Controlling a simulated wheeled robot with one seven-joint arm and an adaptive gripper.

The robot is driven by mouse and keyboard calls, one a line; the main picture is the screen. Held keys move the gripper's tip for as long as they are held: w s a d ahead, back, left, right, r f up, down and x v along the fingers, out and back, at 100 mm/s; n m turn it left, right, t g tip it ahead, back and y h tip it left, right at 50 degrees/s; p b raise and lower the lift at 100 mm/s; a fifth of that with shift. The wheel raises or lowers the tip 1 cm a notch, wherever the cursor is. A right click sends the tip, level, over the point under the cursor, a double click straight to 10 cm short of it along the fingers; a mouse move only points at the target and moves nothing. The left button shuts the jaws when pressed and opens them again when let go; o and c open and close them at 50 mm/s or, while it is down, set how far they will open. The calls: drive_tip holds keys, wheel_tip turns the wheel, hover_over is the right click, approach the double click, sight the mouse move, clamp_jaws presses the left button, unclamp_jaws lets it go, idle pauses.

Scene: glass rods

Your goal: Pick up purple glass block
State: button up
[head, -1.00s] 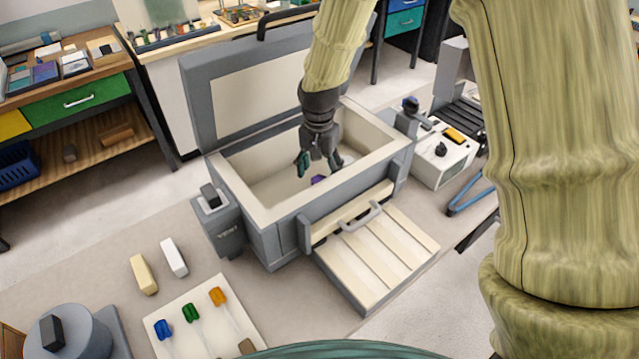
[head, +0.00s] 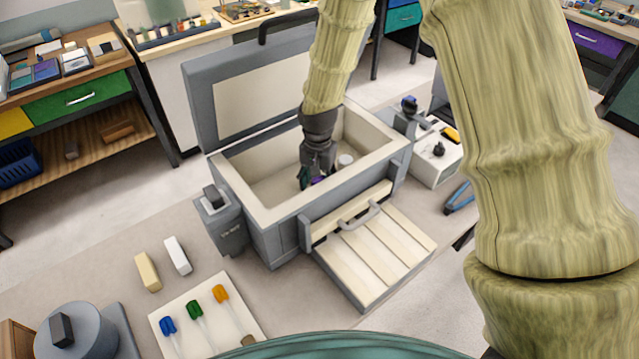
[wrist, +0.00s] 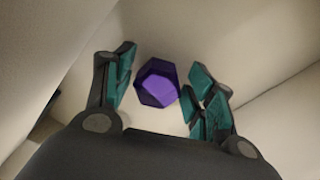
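The purple glass block (wrist: 157,82) is a faceted, many-sided piece. It lies inside the grey chest with a cream lining (head: 262,186), on its floor as far as I can see. In the wrist view my gripper (wrist: 160,92) is open.
The chest walls surround my gripper closely, and its lid (head: 250,95) stands open behind. A white board with coloured-handled tools (head: 215,310) lies at front left.

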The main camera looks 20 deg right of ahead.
drive_tip(key=c, duration=0.7)
drive_tip(key=shift+r, duration=0.1)
drive_tip(key=shift+c, duration=0.2)
wheel_tip(320, 180, up, 10)
drive_tip(key=b, duration=0.3)
wheel_tip(320, 180, up, 8)
drive_tip(key=p, duration=0.7)
hover_over(318, 181)
drive_tip(key=shift+s, duration=0.1)
drive_tip(key=s+d+p, duration=0.1)
drive_tip(key=s+d, duration=0.1)
drive_tip(key=s, duration=0.5)
drive_tip(key=s+d+p, duration=0.1)
drive_tip(key=s+d, duration=0.2)
drive_tip(key=s, duration=0.5)
drive_tip(key=shift+d, duration=0.25)
